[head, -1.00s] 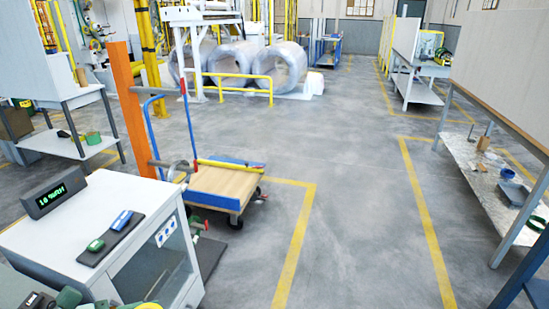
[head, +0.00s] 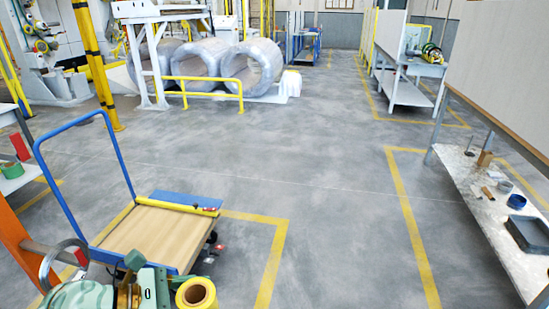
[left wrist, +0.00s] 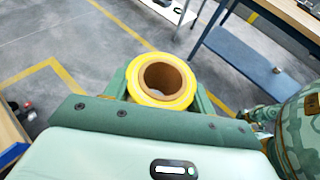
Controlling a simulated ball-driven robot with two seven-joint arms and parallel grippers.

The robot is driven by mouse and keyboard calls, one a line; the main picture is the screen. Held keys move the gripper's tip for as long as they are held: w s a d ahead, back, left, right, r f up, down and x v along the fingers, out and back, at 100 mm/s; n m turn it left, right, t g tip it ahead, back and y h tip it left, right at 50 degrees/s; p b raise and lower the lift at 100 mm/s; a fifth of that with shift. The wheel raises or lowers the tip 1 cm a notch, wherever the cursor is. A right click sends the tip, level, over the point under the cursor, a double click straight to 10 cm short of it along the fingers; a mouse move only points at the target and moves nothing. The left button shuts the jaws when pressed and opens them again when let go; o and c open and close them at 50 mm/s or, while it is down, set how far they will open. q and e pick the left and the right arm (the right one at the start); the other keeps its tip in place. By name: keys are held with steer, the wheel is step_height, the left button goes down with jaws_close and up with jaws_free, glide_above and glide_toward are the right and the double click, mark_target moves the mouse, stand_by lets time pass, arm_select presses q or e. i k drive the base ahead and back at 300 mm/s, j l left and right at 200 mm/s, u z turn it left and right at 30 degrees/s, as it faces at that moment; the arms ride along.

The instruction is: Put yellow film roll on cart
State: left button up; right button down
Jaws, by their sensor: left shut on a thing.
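The yellow film roll (head: 197,304) shows at the bottom of the head view, its brown cardboard core facing up. My left gripper (left wrist: 160,92) is shut on the roll, with a green finger on each side of it in the left wrist view (left wrist: 160,104). The cart (head: 150,238) has a wooden deck, blue edges and a tall blue handle on its left. The roll is in front of the cart in the head view, apart from the deck. A yellow bar lies along the deck's far edge. My right gripper is not in view.
An orange post (head: 18,245) stands left of the cart. A workbench (head: 490,200) with tape and a tray is on the right. Large wrapped coils (head: 200,68) stand behind a yellow rail (head: 200,79).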

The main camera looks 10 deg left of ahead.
mark_target(174, 238)
steer(key=i+u, duration=0.15)
steer(key=i, duration=0.95)
steer(key=i+l+u, duration=0.15)
steer(key=i, duration=0.95)
steer(key=i+j+u, duration=0.1)
steer(key=i+u, duration=0.85)
steer(key=i+l+u, duration=0.2)
steer(key=u, duration=0.25)
steer(key=i+u, duration=0.25)
steer(key=i+l, duration=0.05)
